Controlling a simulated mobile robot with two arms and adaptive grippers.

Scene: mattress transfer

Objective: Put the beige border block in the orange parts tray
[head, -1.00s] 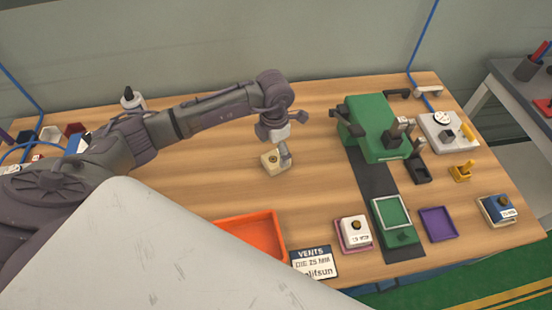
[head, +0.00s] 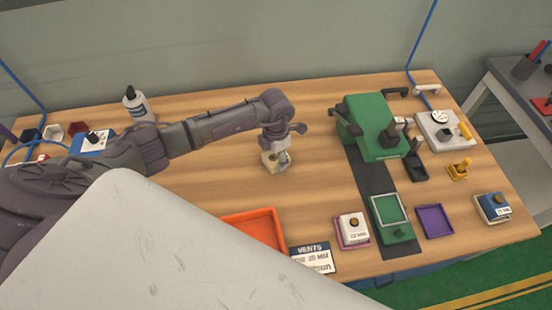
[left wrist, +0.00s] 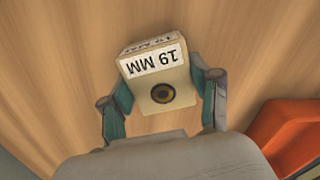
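The beige block (head: 268,160) stands on the wooden table, left of the green machine. In the left wrist view the block (left wrist: 163,85) shows a "19 MM" label and a dark round hole. My left gripper (head: 279,160) is low over the block. In the left wrist view the gripper (left wrist: 163,100) is open, one finger on each side of the block; firm contact does not show. The orange tray (head: 256,228) lies at the table's front, partly hidden by a pale panel, and also shows in the left wrist view (left wrist: 285,122). My right gripper is out of view.
A sign (head: 312,258) stands beside the tray. A white block (head: 352,228), green tray (head: 390,210) and purple tray (head: 435,221) lie to the right. The green machine (head: 370,125) stands behind them. A bottle (head: 136,103) is at back left. Table around the beige block is clear.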

